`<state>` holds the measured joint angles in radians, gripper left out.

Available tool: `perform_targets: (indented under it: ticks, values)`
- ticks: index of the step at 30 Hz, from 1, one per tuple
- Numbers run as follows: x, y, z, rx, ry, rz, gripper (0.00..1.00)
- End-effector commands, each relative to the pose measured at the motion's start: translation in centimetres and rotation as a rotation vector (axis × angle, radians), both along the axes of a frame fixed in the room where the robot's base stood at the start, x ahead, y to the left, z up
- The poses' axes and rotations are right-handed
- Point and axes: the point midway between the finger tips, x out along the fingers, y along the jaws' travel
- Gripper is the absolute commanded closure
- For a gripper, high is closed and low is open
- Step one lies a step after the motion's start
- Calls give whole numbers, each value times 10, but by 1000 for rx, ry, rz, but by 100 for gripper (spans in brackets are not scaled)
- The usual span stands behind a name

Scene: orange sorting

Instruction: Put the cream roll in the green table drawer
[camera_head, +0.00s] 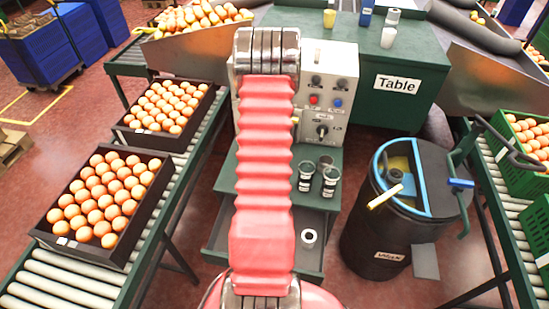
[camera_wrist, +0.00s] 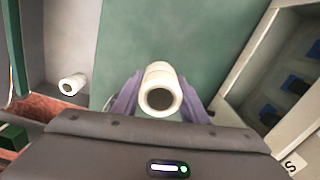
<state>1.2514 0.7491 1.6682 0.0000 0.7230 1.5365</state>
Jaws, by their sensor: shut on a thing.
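A cream roll (camera_wrist: 160,90) is between the two purple fingers of my gripper (camera_wrist: 160,105) in the wrist view, its round end with a dark core facing the camera. My gripper is shut on it, over a green tabletop (camera_wrist: 210,35). In the head view my red arm hides the gripper and the held roll. The green table's drawer (camera_head: 309,262) stands pulled out below its top (camera_head: 347,170). A second pale roll (camera_head: 309,237) lies in the drawer; it also shows at the left in the wrist view (camera_wrist: 72,84).
A control box (camera_head: 325,90) stands on the green table, with several dark jars (camera_head: 306,176) in front. A black waste bin (camera_head: 400,235) is to the right. Orange crates (camera_head: 100,200) sit on the left conveyor. A larger green table (camera_head: 400,65) behind holds several small items.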

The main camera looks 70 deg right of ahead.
Motion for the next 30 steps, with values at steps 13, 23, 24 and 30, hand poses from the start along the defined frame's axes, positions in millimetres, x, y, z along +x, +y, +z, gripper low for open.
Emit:
perform_targets:
  ticks: [13,23,24,30]
  values:
    - [0,0,21,1,0,0,86]
    - [0,0,21,1,0,0,86]
    - [0,0,21,1,0,1,86]
    - [18,7,25,0,0,69,86]
